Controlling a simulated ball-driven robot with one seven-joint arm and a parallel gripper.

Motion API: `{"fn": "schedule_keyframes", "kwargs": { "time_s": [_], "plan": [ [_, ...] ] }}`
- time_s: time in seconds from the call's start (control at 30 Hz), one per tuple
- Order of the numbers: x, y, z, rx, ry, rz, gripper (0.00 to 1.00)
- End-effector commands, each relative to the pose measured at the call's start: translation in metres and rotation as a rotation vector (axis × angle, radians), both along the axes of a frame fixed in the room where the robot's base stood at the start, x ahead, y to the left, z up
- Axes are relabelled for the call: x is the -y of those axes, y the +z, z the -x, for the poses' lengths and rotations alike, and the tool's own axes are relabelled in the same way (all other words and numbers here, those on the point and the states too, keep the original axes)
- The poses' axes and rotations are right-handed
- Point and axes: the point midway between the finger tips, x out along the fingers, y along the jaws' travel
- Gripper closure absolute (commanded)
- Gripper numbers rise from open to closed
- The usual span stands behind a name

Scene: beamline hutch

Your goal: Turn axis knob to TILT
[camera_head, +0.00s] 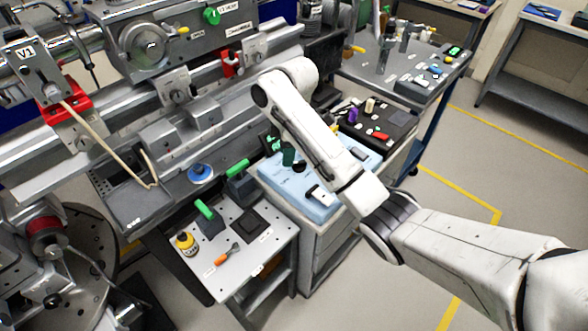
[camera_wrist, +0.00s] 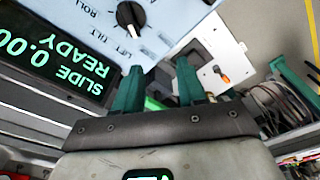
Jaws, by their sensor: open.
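The black axis knob (camera_wrist: 129,14) sits on a light blue panel (camera_wrist: 185,22) at the top of the wrist view. Its white pointer faces down the picture, towards the side with the LIFT and TILT labels; I cannot tell exactly which it marks. ROLL is printed to the knob's left. My gripper (camera_wrist: 157,72) is open, with two green fingers apart and nothing between them. The fingertips are below the knob in the picture and do not touch it. In the head view the panel (camera_head: 275,178) is partly hidden behind my arm.
A dark display (camera_wrist: 60,62) reads SLIDE 0.00 READY beside the panel. Beamline rails and clamps crowd the left. A tool tray (camera_head: 400,118) stands behind.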

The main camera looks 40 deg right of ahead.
Motion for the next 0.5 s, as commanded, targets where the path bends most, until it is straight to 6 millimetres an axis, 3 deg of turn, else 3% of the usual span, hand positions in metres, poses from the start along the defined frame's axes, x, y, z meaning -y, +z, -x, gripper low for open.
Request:
{"fn": "schedule_keyframes", "kwargs": {
  "time_s": [0.03,0.2,0.33,0.5],
  "plan": [
    [0.022,0.01,-0.005,-0.008,0.022,0.027,0.6],
    [0.066,0.033,-0.009,-0.042,0.09,0.074,0.6],
    [0.077,0.038,-0.009,-0.056,0.11,0.086,0.6],
    [0.077,0.024,-0.009,-0.057,0.113,0.086,0.6]
  ]
}}
